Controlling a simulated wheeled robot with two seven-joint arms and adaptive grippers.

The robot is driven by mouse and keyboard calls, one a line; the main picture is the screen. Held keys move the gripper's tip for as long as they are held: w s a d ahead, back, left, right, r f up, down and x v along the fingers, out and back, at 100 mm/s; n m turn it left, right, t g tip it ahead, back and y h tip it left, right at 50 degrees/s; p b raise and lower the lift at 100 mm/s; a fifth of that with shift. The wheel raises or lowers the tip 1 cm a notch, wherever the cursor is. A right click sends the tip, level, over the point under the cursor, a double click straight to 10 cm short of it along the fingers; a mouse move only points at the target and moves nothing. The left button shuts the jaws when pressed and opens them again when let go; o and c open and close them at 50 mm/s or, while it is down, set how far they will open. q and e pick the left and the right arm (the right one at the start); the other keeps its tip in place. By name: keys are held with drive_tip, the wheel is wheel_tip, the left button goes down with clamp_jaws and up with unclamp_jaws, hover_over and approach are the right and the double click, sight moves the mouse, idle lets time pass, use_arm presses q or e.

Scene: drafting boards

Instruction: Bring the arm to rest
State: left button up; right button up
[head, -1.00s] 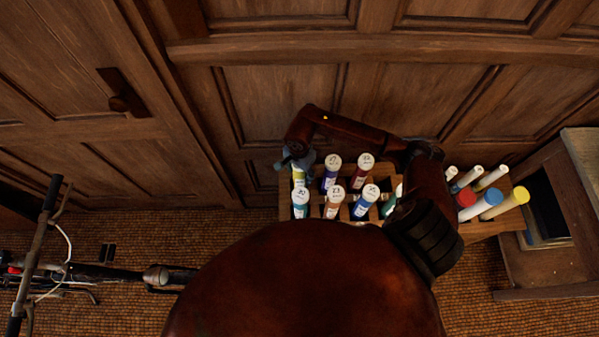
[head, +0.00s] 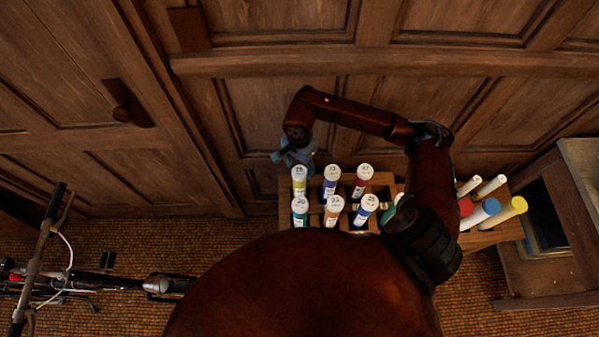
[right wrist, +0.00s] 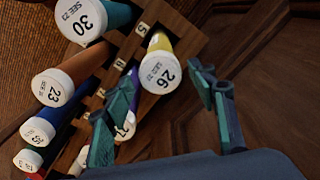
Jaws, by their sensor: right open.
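My right arm (head: 432,185) arches over a wooden rack (head: 383,182) of labelled, capped tubes and bends down at its far left. My right gripper (head: 295,155) is just behind the yellow tube (head: 299,181) marked 26, at the rack's back left corner. In the right wrist view its teal fingers (right wrist: 165,85) are apart with nothing between them. The yellow tube (right wrist: 159,63) stands beyond the fingers, in its slot. A teal tube (head: 300,212), an orange tube (head: 333,211) and a blue tube (head: 365,210) stand in the front row. My left gripper is not in view.
Wood panelling (head: 270,110) rises close behind the rack. At the right end are several rolls with red, blue and yellow ends (head: 487,210), beside an open wooden cabinet (head: 545,270). A bicycle (head: 45,260) stands at the left on the woven floor (head: 130,220).

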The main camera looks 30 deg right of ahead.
drive_tip(key=shift+r, duration=0.3)
idle(0.4)
